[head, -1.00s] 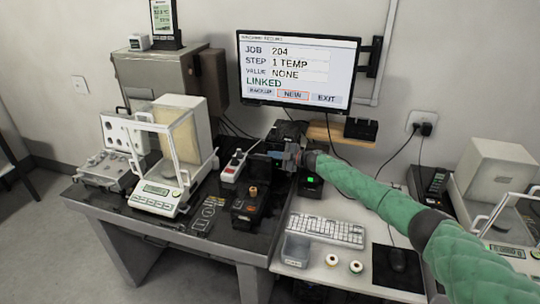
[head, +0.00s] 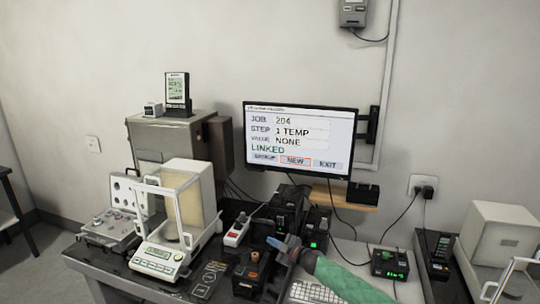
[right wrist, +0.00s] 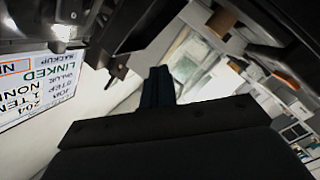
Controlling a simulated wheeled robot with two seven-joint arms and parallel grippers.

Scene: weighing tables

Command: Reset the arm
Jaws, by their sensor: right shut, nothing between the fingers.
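My right arm, in a green padded sleeve, comes in from the bottom of the head view. My right gripper (head: 280,244) is over the front of the dark table, in front of the black devices; it looks empty and shut. In the right wrist view the dark fingers (right wrist: 158,86) are together with nothing between them. My left arm and gripper are not in view.
A balance (head: 158,258) with a glass shield stands left. A monitor (head: 300,138) on the wall reads JOB 204, STEP 1 TEMP, VALUE NONE, LINKED. A keyboard (head: 312,292) lies close by my arm. A black box with green digits (head: 390,263) stands to the right.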

